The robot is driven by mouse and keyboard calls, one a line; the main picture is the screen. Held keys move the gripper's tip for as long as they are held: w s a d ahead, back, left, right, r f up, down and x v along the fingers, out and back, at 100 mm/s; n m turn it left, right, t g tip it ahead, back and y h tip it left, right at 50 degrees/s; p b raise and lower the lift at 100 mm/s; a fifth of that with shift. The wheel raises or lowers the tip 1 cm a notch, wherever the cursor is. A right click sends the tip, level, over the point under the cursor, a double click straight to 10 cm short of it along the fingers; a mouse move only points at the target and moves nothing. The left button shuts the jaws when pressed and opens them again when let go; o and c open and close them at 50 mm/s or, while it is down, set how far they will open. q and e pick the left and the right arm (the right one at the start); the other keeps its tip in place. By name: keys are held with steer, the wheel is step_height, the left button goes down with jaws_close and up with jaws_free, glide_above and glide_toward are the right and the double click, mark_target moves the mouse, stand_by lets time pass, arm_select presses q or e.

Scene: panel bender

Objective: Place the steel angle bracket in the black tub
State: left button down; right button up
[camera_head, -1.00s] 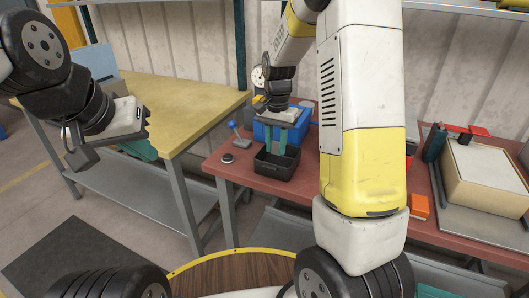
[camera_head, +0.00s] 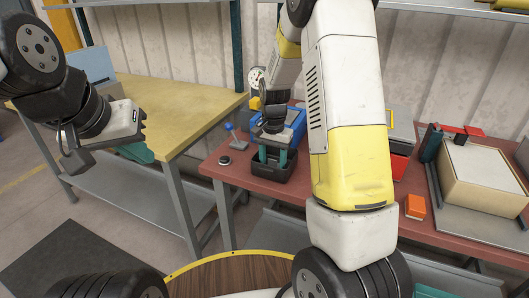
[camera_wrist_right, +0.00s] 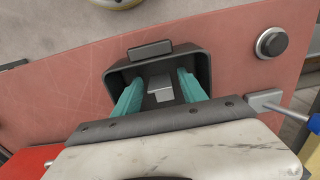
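The black tub (camera_head: 268,173) stands on the red-brown bench, left of my right arm. My right gripper (camera_head: 273,159) points down into it from above. In the right wrist view the gripper's teal fingers (camera_wrist_right: 159,93) are spread wide inside the tub (camera_wrist_right: 204,70). A small grey stepped metal piece, which looks like the steel angle bracket (camera_wrist_right: 161,89), shows between the fingers inside the tub, with gaps on both sides. The bracket is hidden in the head view. My left gripper (camera_head: 136,152) hangs at the left by the wooden table; its teal fingers are partly hidden, so its opening is unclear.
A blue bin (camera_head: 293,120) stands behind the tub. A blue-knobbed lever (camera_head: 233,132) and a black button (camera_head: 224,160) sit left of it. An orange box (camera_head: 415,206) and a cardboard-coloured box (camera_head: 482,175) lie to the right.

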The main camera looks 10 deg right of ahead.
steer(key=shift+r, duration=0.15)
step_height(320, 180, up, 12)
steer(key=s+r+n+t+y, duration=0.1)
steer(key=s+r+n+t, duration=0.2)
steer(key=s, duration=0.8)
steer(key=s+a+r+n+t+y, duration=0.1)
steer(key=s+r+n+t, duration=0.2)
steer(key=s+r, duration=0.4)
steer(key=s+n, duration=0.1)
steer(key=s, duration=0.3)
steer(key=shift+s+r, duration=0.25)
steer(key=shift+r, duration=0.15)
